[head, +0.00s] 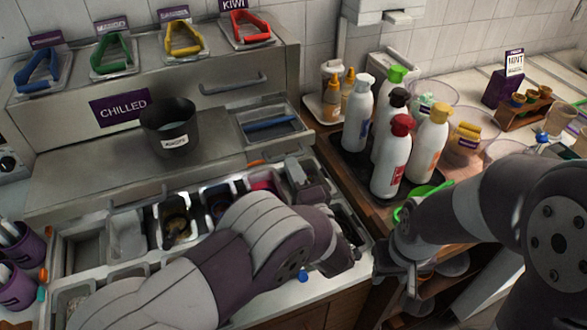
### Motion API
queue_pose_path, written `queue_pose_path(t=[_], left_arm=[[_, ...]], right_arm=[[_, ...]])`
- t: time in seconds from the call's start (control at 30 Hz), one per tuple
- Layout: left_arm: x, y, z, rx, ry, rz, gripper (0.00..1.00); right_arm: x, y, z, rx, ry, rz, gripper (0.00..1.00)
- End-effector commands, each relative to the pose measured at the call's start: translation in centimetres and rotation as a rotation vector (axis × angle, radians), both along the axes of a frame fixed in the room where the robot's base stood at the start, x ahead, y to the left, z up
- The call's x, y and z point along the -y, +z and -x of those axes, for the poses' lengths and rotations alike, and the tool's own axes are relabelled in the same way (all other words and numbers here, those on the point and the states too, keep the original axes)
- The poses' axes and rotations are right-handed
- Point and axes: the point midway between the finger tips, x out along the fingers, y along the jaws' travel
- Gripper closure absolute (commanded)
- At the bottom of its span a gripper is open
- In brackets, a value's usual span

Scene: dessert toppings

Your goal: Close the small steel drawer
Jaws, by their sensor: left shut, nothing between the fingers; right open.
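A steel cabinet (60,125) with a CHILLED label stands at the back left. A bar handle (235,85) is on its front, and another handle (125,207) is at the front edge of the lower steel ledge.
A dark pot (170,127) stands on the ledge, left of a shallow steel tray (288,136) holding a blue item. Several sauce bottles (393,155) crowd a dark tray right of the cabinet. Purple cups (22,245) stand far left.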

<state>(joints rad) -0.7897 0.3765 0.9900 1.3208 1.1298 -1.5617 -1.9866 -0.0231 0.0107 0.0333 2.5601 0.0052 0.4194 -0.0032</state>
Motion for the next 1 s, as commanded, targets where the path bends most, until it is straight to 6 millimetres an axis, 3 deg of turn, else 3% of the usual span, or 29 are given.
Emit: queue_pose_path(t=[0.27, 0.8, 1.0], left_arm=[[-0.6, 0.0, -1.3, 0.001, 0.003, 0.000, 1.00], [-5.2, -0.3, -12.3, 0.002, 0.004, 0.001, 1.00], [-6.5, -0.2, -15.5, 0.001, 0.002, 0.000, 1.00]], right_arm=[[0.0, -0.1, 0.0, 0.000, 0.000, 0.000, 0.57], [0.0, -2.0, 0.0, 0.000, 0.000, 0.000, 0.57], [0.0, -2.8, 0.0, 0.000, 0.000, 0.000, 0.57]])
